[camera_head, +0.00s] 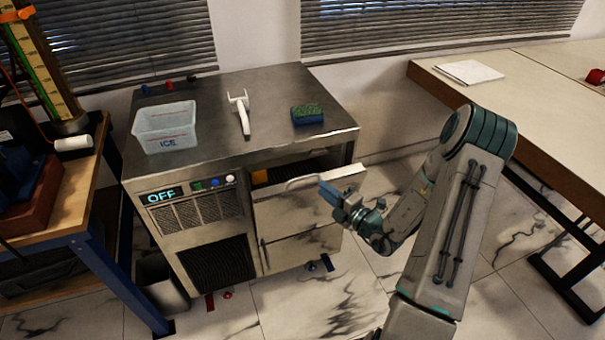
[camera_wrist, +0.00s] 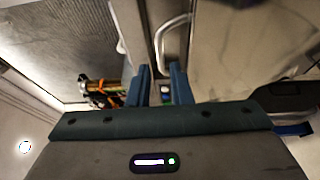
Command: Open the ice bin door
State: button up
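The ice machine (camera_head: 285,93) is a steel cabinet with an "OFF" display. Its ice bin door (camera_head: 290,210) is the upper right front panel. The door stands partly open, with its top edge out from the cabinet and a dark gap behind it. A pale curved handle (camera_head: 305,181) runs along its top; a silver bar handle (camera_wrist: 172,35) shows in the wrist view. My gripper (camera_head: 329,192) is at the right part of the door front. In the wrist view my gripper (camera_wrist: 160,80) has its two blue fingers apart, with the bar just beyond the tips. Contact with it is unclear.
A clear bin marked ICE (camera_head: 165,127), a white scoop (camera_head: 241,113) and a green-blue sponge (camera_head: 308,114) stand on the machine top. A lower panel (camera_head: 300,248) sits below the door. A workbench (camera_head: 85,190) is left, a table (camera_head: 540,85) right; floor lies between.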

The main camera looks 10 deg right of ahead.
aim_at(302, 182)
jog(key=x, duration=1)
jog(key=shift+a, duration=0.15)
grip_shut()
